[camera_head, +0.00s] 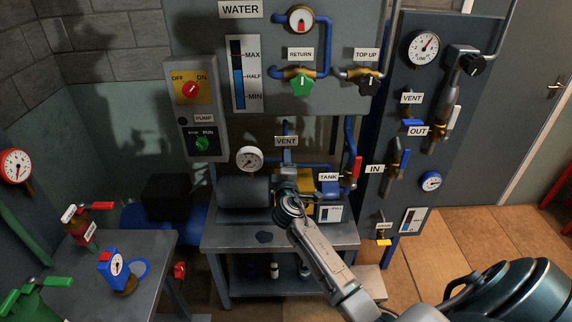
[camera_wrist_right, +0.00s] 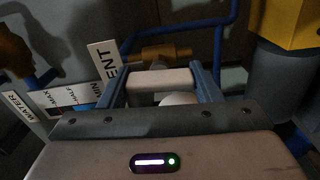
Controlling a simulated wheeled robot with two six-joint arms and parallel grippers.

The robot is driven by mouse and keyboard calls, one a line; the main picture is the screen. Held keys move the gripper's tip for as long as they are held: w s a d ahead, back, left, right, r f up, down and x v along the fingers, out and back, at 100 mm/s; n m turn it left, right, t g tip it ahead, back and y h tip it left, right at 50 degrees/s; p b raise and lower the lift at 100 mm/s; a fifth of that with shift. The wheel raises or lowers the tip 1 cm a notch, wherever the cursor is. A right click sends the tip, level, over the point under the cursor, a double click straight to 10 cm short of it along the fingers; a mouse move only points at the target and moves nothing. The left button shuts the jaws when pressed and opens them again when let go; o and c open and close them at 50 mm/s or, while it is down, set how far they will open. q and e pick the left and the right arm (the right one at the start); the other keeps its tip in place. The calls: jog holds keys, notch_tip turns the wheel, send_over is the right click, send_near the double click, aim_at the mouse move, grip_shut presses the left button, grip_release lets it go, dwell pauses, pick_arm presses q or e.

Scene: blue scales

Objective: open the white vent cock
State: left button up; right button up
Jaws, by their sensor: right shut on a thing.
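The vent cock shows in the right wrist view as a white handle (camera_wrist_right: 160,82) with a brass body (camera_wrist_right: 158,54) just behind it. My right gripper (camera_wrist_right: 161,76) has its two fingers on either side of the white handle and is shut on it. A rounded white part (camera_wrist_right: 178,99) shows close below the handle. In the head view my right gripper (camera_head: 287,182) reaches under the middle VENT label (camera_head: 286,141) and hides most of the cock. How far the handle is turned cannot be told. My left gripper is not in view.
A pressure gauge (camera_head: 249,159) stands left of the gripper. A red-handled tank valve (camera_head: 356,169) is close on the right. A grey cylinder (camera_head: 243,191) and a bench (camera_head: 340,238) lie below. The right-hand panel (camera_head: 398,60) carries more valves, including another VENT label (camera_head: 411,98).

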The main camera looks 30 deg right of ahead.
jog(key=shift+f+n, duration=0.1)
jog(key=shift+n, duration=0.4)
jog(key=o, duration=1)
jog(key=b+v, duration=0.2)
jog(key=v, duration=0.9)
jog(key=shift+b, duration=0.35)
jog(key=shift+w, duration=0.1)
